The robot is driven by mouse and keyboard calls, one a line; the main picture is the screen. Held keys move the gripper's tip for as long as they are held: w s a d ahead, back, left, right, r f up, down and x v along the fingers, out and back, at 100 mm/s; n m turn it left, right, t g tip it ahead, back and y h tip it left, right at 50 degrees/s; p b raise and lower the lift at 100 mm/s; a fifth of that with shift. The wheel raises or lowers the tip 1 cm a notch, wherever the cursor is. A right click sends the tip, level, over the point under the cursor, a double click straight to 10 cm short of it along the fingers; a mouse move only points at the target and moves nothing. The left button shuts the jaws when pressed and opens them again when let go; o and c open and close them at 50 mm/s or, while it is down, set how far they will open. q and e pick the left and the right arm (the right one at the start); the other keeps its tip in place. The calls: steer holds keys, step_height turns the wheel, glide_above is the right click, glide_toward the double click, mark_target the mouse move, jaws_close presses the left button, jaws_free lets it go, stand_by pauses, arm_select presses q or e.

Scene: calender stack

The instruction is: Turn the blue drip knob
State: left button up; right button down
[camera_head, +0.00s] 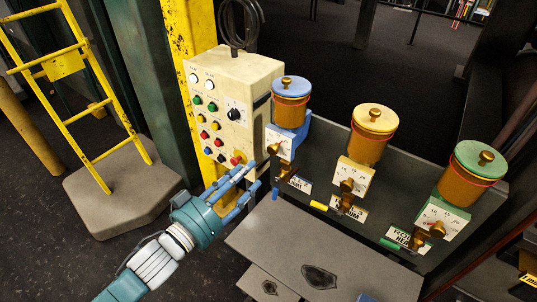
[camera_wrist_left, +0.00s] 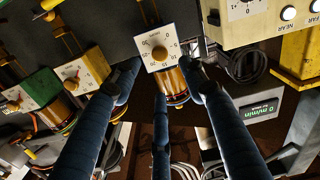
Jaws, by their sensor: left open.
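The blue drip knob is a small brass knob (camera_head: 274,149) on a white dial plate below the blue-lidded canister (camera_head: 291,92). In the left wrist view the brass knob (camera_wrist_left: 159,53) sits in the middle of its numbered dial, framed by my fingers. My left gripper (camera_head: 258,175) is open, its fingers spread, to the lower left of the dial in the head view. In the left wrist view the gripper (camera_wrist_left: 160,72) points at the dial with nothing held. I cannot tell whether any finger touches it. My right gripper is not clearly in view.
Yellow-lidded (camera_head: 374,120) and green-lidded (camera_head: 480,162) canisters with similar dials stand to the right. A button box (camera_head: 233,85) stands close behind my left gripper. A grey plate (camera_head: 290,240) lies below the dials. A yellow ladder (camera_head: 75,90) is at the left.

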mark_target(271, 152)
arm_select(q)
steer(key=p+x, duration=0.2)
steer(key=x, duration=0.7)
steer(key=shift+w+d, duration=0.35)
steer(key=shift+w, duration=0.1)
jaws_close()
steer(key=shift+m+p, duration=0.4)
steer(key=shift+m, duration=0.9)
jaws_free()
